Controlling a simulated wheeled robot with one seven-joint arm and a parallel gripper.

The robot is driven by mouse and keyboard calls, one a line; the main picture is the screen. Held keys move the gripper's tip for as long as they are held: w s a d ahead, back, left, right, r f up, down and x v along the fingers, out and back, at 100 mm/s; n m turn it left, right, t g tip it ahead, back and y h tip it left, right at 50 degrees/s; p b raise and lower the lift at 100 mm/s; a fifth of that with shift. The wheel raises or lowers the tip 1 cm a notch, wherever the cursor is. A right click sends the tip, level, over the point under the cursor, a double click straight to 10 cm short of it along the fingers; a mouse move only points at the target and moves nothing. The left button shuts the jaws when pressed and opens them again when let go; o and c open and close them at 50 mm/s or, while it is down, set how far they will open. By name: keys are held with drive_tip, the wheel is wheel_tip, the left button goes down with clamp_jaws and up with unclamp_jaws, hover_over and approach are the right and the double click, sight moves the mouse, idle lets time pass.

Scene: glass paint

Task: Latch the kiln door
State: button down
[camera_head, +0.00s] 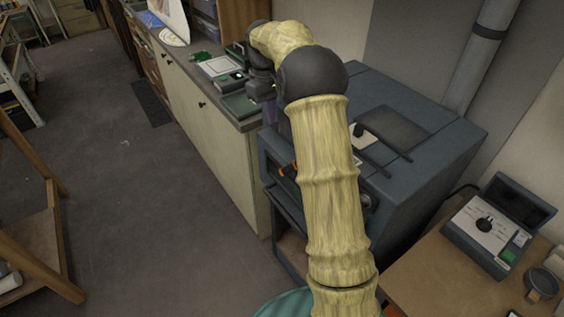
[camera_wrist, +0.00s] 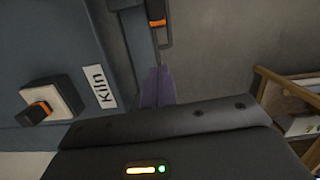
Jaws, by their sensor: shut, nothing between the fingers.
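The kiln (camera_head: 430,150) is a dark blue-grey box right of the counter, partly hidden behind my arm. In the wrist view its surface (camera_wrist: 60,50) bears a white "Kiln" label (camera_wrist: 93,86) and an orange-and-black lever (camera_wrist: 38,112) on a cream plate. An orange-tipped dark handle (camera_wrist: 157,16) shows at the top, beyond the kiln's edge. Whether the door is fully closed I cannot tell.
A counter (camera_head: 200,95) with trays runs along the wall left of the kiln. A wooden frame (camera_head: 40,220) stands at the left. The floor (camera_head: 130,190) between is clear.

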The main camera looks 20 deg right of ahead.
drive_tip(key=shift+s+m, duration=0.3)
drive_tip(key=shift+m, duration=0.2)
drive_tip(key=s+f+p, duration=0.1)
drive_tip(key=f, duration=0.3)
drive_tip(key=s+f+p, duration=0.1)
drive_tip(key=f, duration=0.2)
drive_tip(key=s+d+f+p, duration=0.1)
drive_tip(key=s+f, duration=0.1)
drive_tip(key=f, duration=0.2)
drive_tip(key=shift+f+p, duration=0.3)
drive_tip(key=shift+p, duration=0.1)
drive_tip(key=shift+s+f, duration=0.25)
drive_tip(key=shift+f, duration=0.1)
drive_tip(key=shift+w+d+p, duration=0.15)
drive_tip(key=shift+d+p, duration=0.05)
drive_tip(key=shift+p, duration=0.2)
